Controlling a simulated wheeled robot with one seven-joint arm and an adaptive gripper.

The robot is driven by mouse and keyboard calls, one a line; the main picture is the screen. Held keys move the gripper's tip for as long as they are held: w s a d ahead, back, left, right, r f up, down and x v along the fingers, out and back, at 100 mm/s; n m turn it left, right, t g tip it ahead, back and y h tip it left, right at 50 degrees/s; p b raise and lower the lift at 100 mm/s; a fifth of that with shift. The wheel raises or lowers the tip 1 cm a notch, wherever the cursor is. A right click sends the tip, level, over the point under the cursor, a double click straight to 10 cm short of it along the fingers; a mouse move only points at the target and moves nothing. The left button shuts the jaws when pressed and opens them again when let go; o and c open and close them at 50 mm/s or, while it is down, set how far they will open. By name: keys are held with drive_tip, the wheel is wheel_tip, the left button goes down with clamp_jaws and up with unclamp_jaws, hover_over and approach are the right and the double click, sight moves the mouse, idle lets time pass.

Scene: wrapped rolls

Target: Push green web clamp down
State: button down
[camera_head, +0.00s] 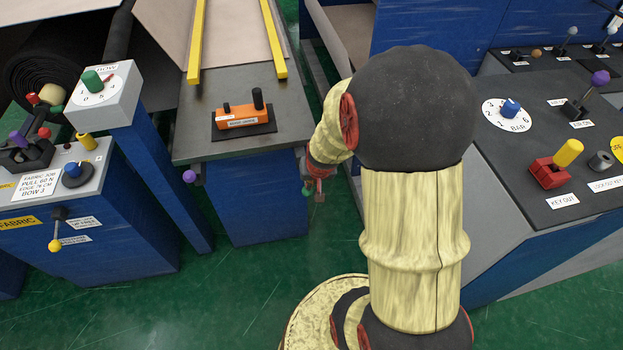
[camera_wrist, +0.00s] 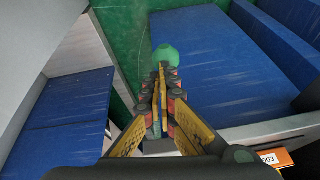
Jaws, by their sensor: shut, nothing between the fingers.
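The green round knob (camera_wrist: 166,55), which looks like the green web clamp's handle, shows in the wrist view just beyond my fingertips. I cannot tell whether they touch it. In the head view a small green knob (camera_head: 307,190) sits by the right side of the grey-topped table, beside my gripper (camera_head: 319,190). My gripper is small there and partly behind my arm. In the wrist view my gripper (camera_wrist: 161,78) has its fingers together with nothing between them. The clamp's lever and mount are hidden.
The grey-topped table (camera_head: 200,118) holds an orange block (camera_head: 240,117) with black pegs. A purple knob (camera_head: 189,176) is at its left front. A control desk (camera_head: 540,205) stands at right, and a post with a green dial knob (camera_head: 92,80) at left. Green floor lies between.

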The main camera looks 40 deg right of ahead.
drive_tip(key=shift+s+f, duration=0.1)
drive_tip(key=shift+f, duration=0.4)
idle(0.3)
drive_tip(key=shift+d+r, duration=0.1)
drive_tip(key=shift+r, duration=0.4)
drive_tip(key=s+a+r+p, duration=0.3)
drive_tip(key=s+r+p, duration=0.2)
drive_tip(key=r, duration=0.3)
drive_tip(key=shift+s+r+p, duration=0.2)
drive_tip(key=shift+s+p, duration=0.15)
drive_tip(key=shift+s, duration=0.3)
drive_tip(key=shift+a, duration=0.1)
